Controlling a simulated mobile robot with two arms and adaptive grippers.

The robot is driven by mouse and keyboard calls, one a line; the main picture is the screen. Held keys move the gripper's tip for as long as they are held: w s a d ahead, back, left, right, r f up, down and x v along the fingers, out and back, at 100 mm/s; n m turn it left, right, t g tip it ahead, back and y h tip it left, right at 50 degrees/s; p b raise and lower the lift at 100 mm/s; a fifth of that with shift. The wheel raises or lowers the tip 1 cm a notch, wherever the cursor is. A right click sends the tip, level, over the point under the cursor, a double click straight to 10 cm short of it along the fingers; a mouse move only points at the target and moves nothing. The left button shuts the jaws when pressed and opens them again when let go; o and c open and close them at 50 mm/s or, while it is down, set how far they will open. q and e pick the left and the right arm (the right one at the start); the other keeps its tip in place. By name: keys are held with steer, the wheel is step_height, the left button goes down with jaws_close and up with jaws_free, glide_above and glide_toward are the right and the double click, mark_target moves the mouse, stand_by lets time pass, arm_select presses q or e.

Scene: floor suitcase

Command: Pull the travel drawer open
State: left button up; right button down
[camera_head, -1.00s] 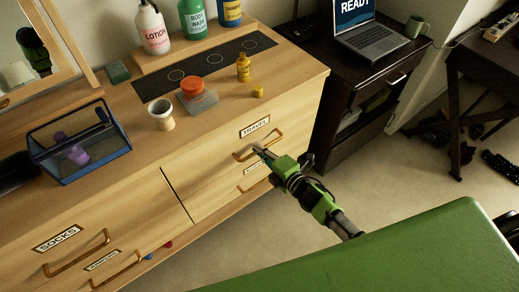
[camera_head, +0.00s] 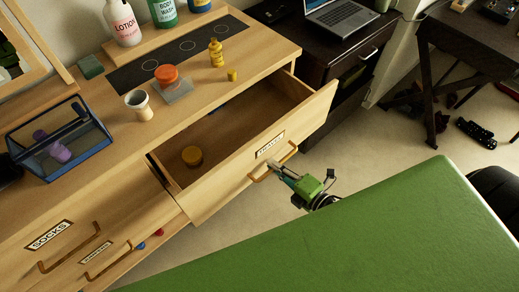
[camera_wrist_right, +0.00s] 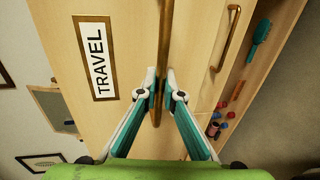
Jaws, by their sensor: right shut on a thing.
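The travel drawer (camera_head: 232,166) stands pulled well out of the wooden dresser in the head view. My right gripper (camera_head: 272,167) is at the bronze handle on the drawer's front. In the right wrist view its two fingers (camera_wrist_right: 161,82) are shut around the upright-looking handle bar (camera_wrist_right: 165,45), beside the TRAVEL label (camera_wrist_right: 96,58). My left gripper is not in view.
A blue-framed caddy (camera_head: 60,140) with a purple bottle, a cup (camera_head: 139,104) and several bottles stand on the dresser top. A large green surface (camera_head: 340,235) fills the lower right. A dark desk with a laptop (camera_head: 342,18) stands behind. Carpet shows between.

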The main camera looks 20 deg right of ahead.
steer(key=f+v, duration=0.2)
steer(key=v, duration=0.9)
steer(key=shift+s+d+f, duration=0.2)
steer(key=shift+s+d, duration=0.05)
steer(key=shift+s, duration=0.2)
steer(key=c, duration=2.2)
jaws_free()
steer(key=v, duration=1.2)
